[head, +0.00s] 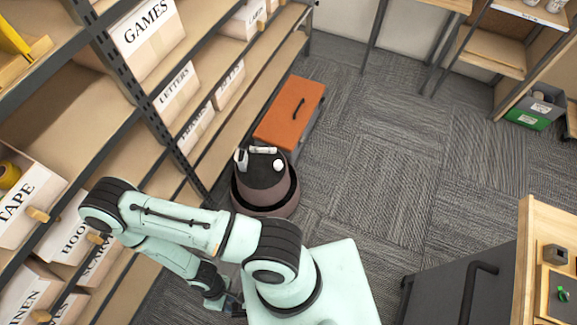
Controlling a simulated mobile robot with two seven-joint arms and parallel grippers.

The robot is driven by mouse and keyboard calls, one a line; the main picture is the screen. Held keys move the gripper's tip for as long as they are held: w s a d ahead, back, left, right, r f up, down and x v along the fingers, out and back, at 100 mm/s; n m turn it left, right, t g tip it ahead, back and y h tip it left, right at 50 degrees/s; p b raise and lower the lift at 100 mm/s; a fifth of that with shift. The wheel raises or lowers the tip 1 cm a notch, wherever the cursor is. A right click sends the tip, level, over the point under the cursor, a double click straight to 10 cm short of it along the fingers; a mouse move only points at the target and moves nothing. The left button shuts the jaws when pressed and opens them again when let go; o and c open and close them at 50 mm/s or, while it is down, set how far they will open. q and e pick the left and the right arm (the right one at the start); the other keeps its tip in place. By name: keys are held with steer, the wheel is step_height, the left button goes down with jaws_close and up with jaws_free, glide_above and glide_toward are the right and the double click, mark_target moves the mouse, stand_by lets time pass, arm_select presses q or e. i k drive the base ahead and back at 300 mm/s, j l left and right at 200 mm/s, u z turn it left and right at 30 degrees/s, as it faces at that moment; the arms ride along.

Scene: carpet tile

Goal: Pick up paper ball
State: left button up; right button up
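A small white round thing (277,165), which looks like the paper ball, sits on top of a dark round container or stool (266,203) on the carpet. Other small white pieces (262,150) lie beside it, at the rim. My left gripper cannot be made out.
A shelf rack (110,62) with labelled boxes runs along the left. An orange-lidded case (290,112) stands behind the round container. A dark cabinet (440,300) is at the lower right, and a green-and-grey bin (527,119) at the far right. The middle carpet (385,180) is clear.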

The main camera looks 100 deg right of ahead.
mark_target(278, 165)
steer(key=z, duration=3.35)
steer(key=i+l+u, duration=0.2)
steer(key=u, duration=0.25)
steer(key=i+l+u, duration=0.25)
steer(key=u, duration=0.2)
steer(key=i+l+u, duration=0.15)
steer(key=l+u, duration=0.3)
